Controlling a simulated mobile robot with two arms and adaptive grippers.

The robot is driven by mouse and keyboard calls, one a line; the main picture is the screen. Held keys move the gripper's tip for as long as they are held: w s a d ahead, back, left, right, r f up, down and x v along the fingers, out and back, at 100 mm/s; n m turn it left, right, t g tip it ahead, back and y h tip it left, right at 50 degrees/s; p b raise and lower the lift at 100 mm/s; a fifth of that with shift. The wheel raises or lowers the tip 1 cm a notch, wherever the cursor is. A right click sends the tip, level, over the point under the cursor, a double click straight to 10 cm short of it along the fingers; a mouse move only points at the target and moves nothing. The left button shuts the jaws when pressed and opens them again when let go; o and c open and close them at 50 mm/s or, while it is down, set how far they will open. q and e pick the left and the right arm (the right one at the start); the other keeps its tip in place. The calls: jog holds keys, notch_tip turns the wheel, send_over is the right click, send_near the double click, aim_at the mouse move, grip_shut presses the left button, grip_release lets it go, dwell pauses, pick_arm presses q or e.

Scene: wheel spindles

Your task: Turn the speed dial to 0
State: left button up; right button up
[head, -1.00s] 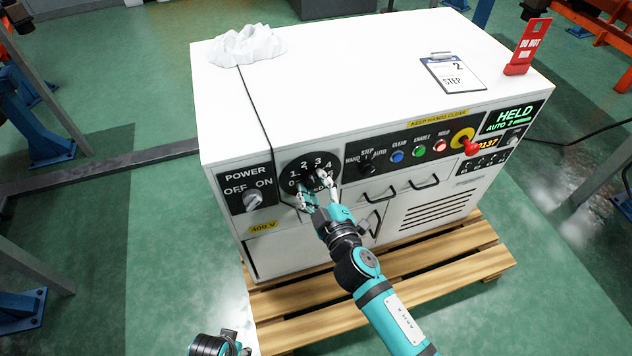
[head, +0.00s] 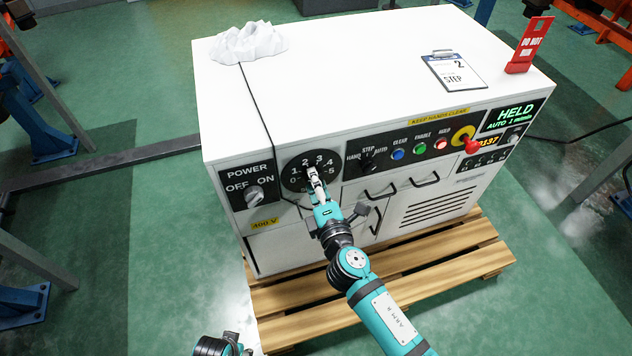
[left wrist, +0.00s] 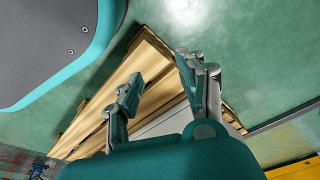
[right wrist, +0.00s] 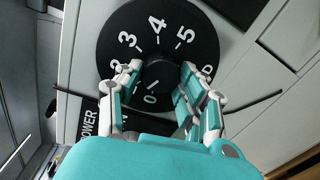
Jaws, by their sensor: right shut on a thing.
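The speed dial is a black round plate with white numbers (head: 296,166) on the white cabinet's front, just right of the power switch. In the right wrist view its plate (right wrist: 165,45) shows 3, 4, 5 and 0 clearly. My right gripper (head: 316,174) is at the dial, its fingers one behind the other in the head view. In the right wrist view the fingers are shut on the black dial knob (right wrist: 160,73), one on each side. My left gripper (left wrist: 157,80) is open and empty, low in front of the pallet.
The power switch (head: 253,195) is close left of the dial. The display (head: 514,116) reads HELD, AUTO and seemingly 1 m/min. A black cable (head: 262,115) runs down past the dial's left side.

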pick_arm(q)
jog(key=shift+s+f, duration=0.35)
jog(key=shift+f, duration=0.05)
pick_arm(e)
jog(key=n, duration=0.6)
jog(key=shift+f+n+h, duration=0.15)
jog(key=shift+n+h, duration=0.15)
jog(key=o, duration=1.2)
jog(key=shift+c, duration=0.2)
jog(key=f+v, duration=0.1)
jog(key=v, duration=1.1)
jog(key=shift+r, duration=0.35)
